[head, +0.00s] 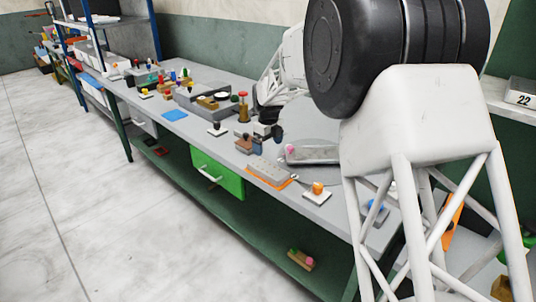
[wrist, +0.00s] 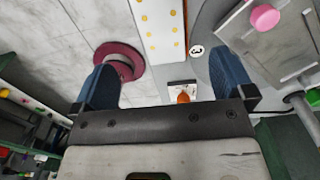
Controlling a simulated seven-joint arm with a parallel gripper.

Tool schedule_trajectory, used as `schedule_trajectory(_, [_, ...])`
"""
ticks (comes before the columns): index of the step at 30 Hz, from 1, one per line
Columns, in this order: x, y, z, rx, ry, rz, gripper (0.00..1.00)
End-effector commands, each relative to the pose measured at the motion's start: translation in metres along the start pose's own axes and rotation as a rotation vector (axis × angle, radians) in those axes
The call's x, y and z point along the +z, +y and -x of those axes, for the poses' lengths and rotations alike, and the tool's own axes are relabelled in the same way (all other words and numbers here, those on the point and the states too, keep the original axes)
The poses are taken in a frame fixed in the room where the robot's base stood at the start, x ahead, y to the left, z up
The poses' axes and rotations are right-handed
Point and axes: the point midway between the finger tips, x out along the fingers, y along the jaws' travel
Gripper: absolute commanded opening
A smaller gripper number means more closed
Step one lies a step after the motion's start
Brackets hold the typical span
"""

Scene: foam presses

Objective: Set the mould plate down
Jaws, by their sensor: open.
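A pale grey plate with rows of round holes, which looks like the mould plate (head: 268,171), lies flat on the bench near its front edge, on an orange mat (head: 277,187). In the wrist view the plate (wrist: 153,30) shows beyond my fingers, its holes yellow-orange and an orange strip along one side. My gripper (wrist: 163,78) is open, with nothing between its two dark blue fingers. The plate is beyond the fingertips and apart from them. In the head view my arm partly hides the bench behind the plate.
A grey tray (head: 313,155) with a pink knob (wrist: 265,17) lies close to the plate. An orange knob on a white card (head: 317,194) stands nearby. A maroon disc (wrist: 107,57) is beside my left finger. Several small objects crowd the far bench. A green drawer (head: 216,175) hangs below.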

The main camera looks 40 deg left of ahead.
Motion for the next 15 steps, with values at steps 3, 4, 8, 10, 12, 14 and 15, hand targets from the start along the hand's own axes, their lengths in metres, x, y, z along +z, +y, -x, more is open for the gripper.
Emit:
schedule_trajectory(3, [0.000,0.000,0.011,0.001,0.001,0.000,1.00])
schedule_trajectory(4, [0.000,0.000,0.013,0.001,0.001,0.000,1.00])
schedule_trajectory(8, [0.000,0.000,0.018,0.001,0.001,0.000,1.00])
schedule_trajectory(10, [0.000,0.000,0.019,0.001,0.001,0.000,1.00])
schedule_trajectory(12, [0.000,0.000,0.019,0.001,0.001,0.000,1.00])
schedule_trajectory(14, [0.000,0.000,0.019,0.001,0.001,0.000,1.00])
schedule_trajectory(15, [0.000,0.000,0.019,0.001,0.001,0.000,1.00])
